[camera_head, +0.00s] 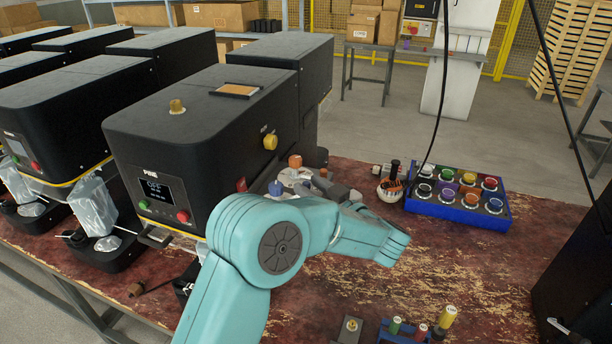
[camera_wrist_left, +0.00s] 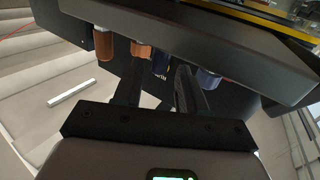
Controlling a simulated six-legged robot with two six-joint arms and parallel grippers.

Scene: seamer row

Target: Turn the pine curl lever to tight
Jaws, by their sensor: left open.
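The black machine (camera_head: 165,160) with the PINE-like label stands left of centre, its small display reading OFF. On its right side are an orange knob (camera_head: 295,160) and a blue knob (camera_head: 275,188). In the left wrist view, orange-brown handles (camera_wrist_left: 104,46) and dark blue ones (camera_wrist_left: 207,78) hang along a dark edge. I cannot tell which is the curl lever, nor its setting.
Similar black machines (camera_head: 60,95) stand in a row at left. Small coloured cylinders (camera_head: 421,330) stand at the front edge. The table's right middle is mostly clear.

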